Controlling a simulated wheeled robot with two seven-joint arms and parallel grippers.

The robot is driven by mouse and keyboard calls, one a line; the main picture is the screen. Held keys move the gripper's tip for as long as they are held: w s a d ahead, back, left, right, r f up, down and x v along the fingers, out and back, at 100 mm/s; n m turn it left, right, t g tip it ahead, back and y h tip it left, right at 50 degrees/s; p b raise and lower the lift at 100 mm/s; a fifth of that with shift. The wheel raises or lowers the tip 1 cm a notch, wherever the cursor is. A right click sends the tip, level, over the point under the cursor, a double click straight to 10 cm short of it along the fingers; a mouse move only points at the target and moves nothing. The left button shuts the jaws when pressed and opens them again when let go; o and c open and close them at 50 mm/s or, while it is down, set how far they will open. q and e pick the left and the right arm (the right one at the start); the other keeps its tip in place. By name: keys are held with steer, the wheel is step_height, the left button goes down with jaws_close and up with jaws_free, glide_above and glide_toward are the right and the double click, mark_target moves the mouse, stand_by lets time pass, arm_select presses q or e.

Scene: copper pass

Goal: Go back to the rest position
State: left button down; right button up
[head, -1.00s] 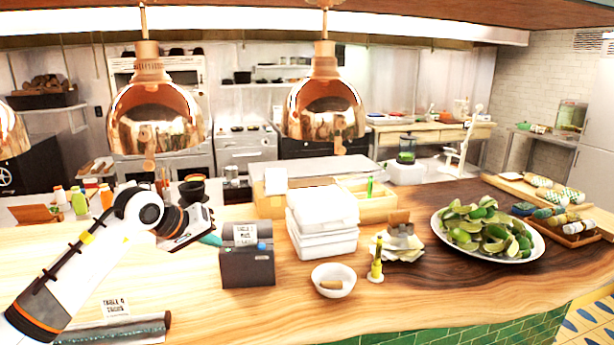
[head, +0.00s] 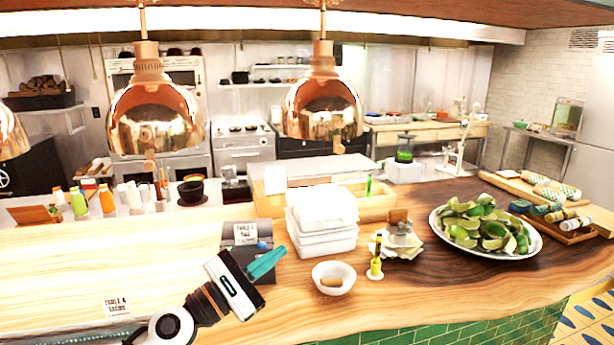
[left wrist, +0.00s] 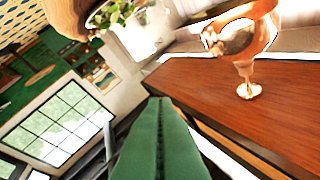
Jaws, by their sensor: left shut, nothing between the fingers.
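My left gripper (head: 266,262) shows in the head view in front of the dark ticket printer (head: 240,240), low over the front part of the wooden counter (head: 180,265). Its teal fingers are together and hold nothing. In the left wrist view the green fingers (left wrist: 160,135) lie side by side with only a thin seam between them. The gripper covers part of the printer. I cannot tell whether it touches the printer. My right gripper is not in view.
White stacked boxes (head: 322,222), a small white bowl (head: 334,278) and a yellow bottle (head: 376,262) stand right of the gripper. A plate of limes (head: 486,230) is farther right. Copper lamps (head: 156,118) hang above. A card (head: 117,307) is at the front left.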

arm_select(q)
steer(key=s+a+f+m+t+y, duration=0.1)
steer(key=s+a+f+m+y, duration=0.35)
steer(key=m, duration=0.65)
steer(key=s+a+f+m+t+y, duration=0.1)
steer(key=a+f+m+y, duration=0.6)
steer(key=m, duration=0.5)
steer(key=s+a+f+m+t+y, duration=0.2)
steer(key=a+f+m+y, duration=0.2)
steer(key=m+y, duration=0.5)
steer(key=s+f+n+g+h, duration=0.1)
steer(key=s+f+n+g, duration=0.35)
steer(key=s, duration=0.35)
steer(key=s+d+f+n+g+h, duration=0.1)
steer(key=s+f+n+g+h, duration=0.15)
steer(key=s+f+g, duration=0.5)
steer(key=s+f+n+g, duration=0.2)
steer(key=s+f+n, duration=0.2)
steer(key=s, duration=0.6)
step_height(320, 180, down, 28)
steer(key=s+g+b, duration=0.1)
steer(key=s+a+f+g, duration=0.1)
steer(key=s+a+f, duration=0.2)
steer(key=s+f, duration=1.3)
steer(key=shift+s+f+b, duration=0.15)
steer(key=shift+f+b, duration=0.15)
steer(key=shift+b, duration=0.15)
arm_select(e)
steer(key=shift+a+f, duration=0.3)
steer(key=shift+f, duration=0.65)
